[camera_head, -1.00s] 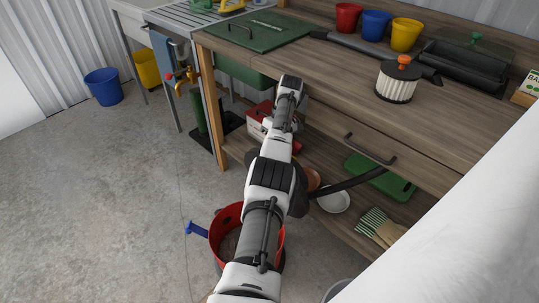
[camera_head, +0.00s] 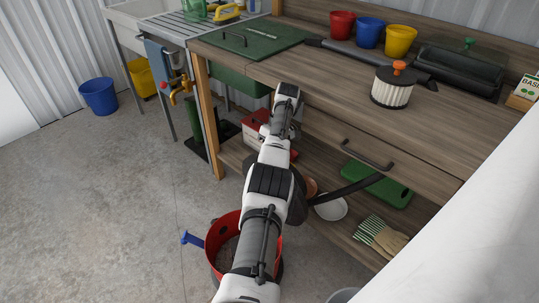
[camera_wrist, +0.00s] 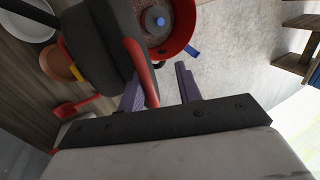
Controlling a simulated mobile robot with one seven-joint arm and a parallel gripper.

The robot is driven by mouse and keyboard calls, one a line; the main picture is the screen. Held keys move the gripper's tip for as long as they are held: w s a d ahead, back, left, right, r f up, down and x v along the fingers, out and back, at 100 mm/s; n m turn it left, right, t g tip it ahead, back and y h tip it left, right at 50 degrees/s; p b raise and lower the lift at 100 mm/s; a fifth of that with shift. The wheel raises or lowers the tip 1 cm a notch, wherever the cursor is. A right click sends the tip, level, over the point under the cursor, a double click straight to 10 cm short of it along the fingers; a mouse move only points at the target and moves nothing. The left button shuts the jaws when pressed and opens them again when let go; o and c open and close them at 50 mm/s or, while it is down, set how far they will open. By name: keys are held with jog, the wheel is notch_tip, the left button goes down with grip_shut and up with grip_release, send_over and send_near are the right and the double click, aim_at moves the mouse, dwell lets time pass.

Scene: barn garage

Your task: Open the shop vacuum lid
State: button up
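The shop vacuum's red tub (camera_head: 214,262) stands on the floor, its inside showing, partly hidden by my arm. A blue latch (camera_head: 192,238) sticks out at its left. The black lid (camera_head: 297,203) is raised off the tub at its right, mostly behind my arm. In the wrist view the lid (camera_wrist: 98,45) has a red strip (camera_wrist: 141,70) along its edge, and the open tub (camera_wrist: 180,38) shows beyond. My gripper (camera_wrist: 160,88) is open. Its left finger is close to the red strip; a gap separates the strip from the right finger. Contact is unclear.
A wooden workbench (camera_head: 330,100) stands close behind, with a drawer handle (camera_head: 367,155) and a lower shelf holding a white bowl (camera_head: 331,208) and gloves (camera_head: 382,238). A black hose (camera_head: 345,190) runs right from the lid. The floor at left is clear up to a blue bucket (camera_head: 98,96).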

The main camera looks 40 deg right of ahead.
jog(key=shift+r, duration=0.1)
jog(key=shift+w+r, duration=0.1)
jog(key=shift+r, duration=0.4)
notch_tip(320, 180, up, 19)
jog(key=p, duration=1.7)
jog(key=shift+f, duration=0.15)
jog(key=shift+c, duration=0.2)
